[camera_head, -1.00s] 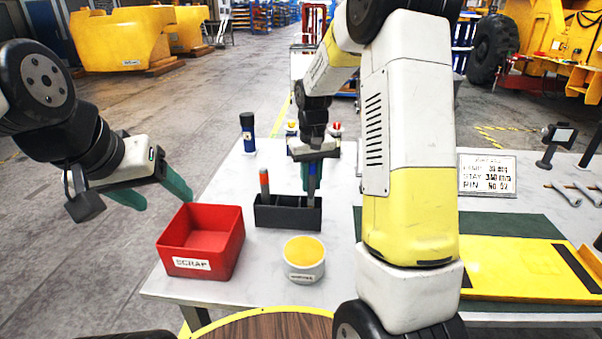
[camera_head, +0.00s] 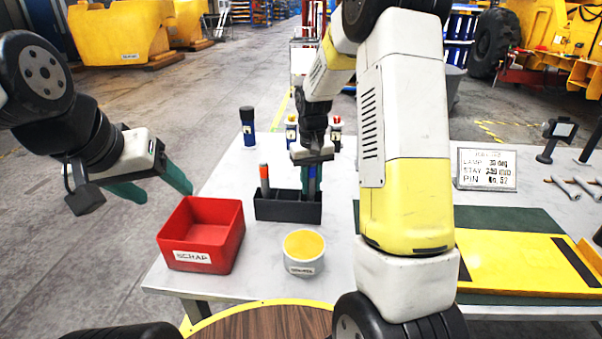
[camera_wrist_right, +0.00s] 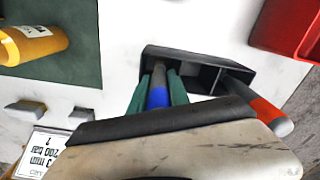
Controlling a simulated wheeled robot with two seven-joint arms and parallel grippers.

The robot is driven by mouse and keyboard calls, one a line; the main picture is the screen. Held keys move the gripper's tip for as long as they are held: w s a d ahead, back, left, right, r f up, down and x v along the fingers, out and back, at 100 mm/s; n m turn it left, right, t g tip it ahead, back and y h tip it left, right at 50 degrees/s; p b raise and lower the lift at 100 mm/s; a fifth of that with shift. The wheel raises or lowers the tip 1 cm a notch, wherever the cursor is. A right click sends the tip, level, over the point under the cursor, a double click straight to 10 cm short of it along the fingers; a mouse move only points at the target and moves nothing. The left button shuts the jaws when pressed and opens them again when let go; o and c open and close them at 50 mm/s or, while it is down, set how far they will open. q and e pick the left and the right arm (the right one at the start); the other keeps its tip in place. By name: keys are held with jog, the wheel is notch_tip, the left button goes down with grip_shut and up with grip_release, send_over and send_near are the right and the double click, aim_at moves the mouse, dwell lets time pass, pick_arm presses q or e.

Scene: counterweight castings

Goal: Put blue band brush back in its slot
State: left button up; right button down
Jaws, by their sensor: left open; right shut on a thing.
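The blue band brush (camera_wrist_right: 157,96) is upright between the green fingers of my right gripper (camera_wrist_right: 158,88), which is shut on it. Its lower end is at the dark slotted holder (camera_wrist_right: 208,72), over or in a compartment; its tip is hidden, so I cannot tell how deep it sits. In the head view the right gripper (camera_head: 312,172) is over the right part of the holder (camera_head: 288,211). A brush with an orange-red band (camera_head: 264,178) stands in the holder's left compartment. My left gripper (camera_head: 155,188) is open and empty, left of and above the red scrap bin.
The red scrap bin (camera_head: 212,215) stands left of the holder. A round tub with yellow contents (camera_head: 304,251) stands in front of it. Several bottles, one dark blue (camera_head: 248,128), stand behind. A sign (camera_head: 487,170) and a yellow plate (camera_head: 510,265) are at right.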

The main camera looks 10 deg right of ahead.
jog(key=shift+f, duration=0.4)
jog(key=c, duration=1.1)
grip_release()
jog(key=shift+c, duration=0.2)
jog(key=shift+r, duration=0.1)
notch_tip(320, 180, up, 7)
jog(key=shift+f, duration=0.1)
jog(key=shift+r, duration=0.4)
